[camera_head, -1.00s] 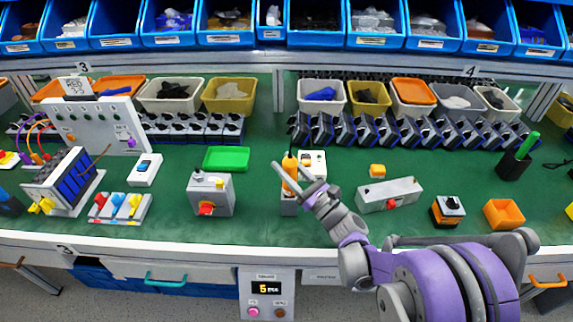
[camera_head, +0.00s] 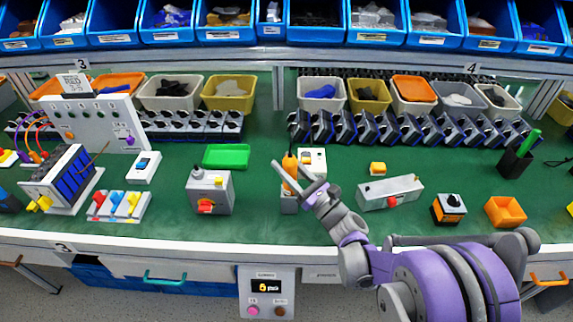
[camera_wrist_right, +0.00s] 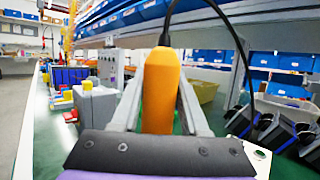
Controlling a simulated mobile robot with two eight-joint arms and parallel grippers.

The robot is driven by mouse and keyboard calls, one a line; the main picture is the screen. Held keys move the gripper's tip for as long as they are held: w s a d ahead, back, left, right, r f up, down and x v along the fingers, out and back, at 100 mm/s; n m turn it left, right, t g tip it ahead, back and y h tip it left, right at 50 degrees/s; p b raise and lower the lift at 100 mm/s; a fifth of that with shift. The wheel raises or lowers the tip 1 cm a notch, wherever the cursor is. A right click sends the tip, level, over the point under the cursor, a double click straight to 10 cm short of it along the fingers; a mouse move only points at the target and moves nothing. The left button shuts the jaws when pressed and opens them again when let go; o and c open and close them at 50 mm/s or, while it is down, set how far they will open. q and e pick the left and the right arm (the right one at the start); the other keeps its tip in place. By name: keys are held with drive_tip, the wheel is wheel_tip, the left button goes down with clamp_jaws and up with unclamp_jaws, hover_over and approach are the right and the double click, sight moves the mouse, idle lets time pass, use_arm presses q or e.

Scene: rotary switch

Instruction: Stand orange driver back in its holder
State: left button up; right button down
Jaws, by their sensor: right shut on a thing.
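The orange driver (camera_head: 289,163) is upright near the middle of the bench, with a black cable at its top. My right gripper (camera_head: 293,178) is shut around it. In the right wrist view the orange driver (camera_wrist_right: 160,88) fills the gap between the two grey fingers of my right gripper (camera_wrist_right: 159,100). My left gripper is not in view.
A grey box with a red knob (camera_head: 208,193) stands to the left, and a green tray (camera_head: 226,157) is behind it. A long grey box (camera_head: 390,192) lies to the right. Green bench top is bare in front.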

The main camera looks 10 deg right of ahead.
drive_tip(key=shift+c, duration=1.6)
unclamp_jaws()
drive_tip(key=b+v, duration=0.1)
drive_tip(key=v, duration=0.9)
drive_tip(key=shift+s+d, duration=0.15)
drive_tip(key=shift+s, duration=0.2)
drive_tip(key=shift+f, duration=0.1)
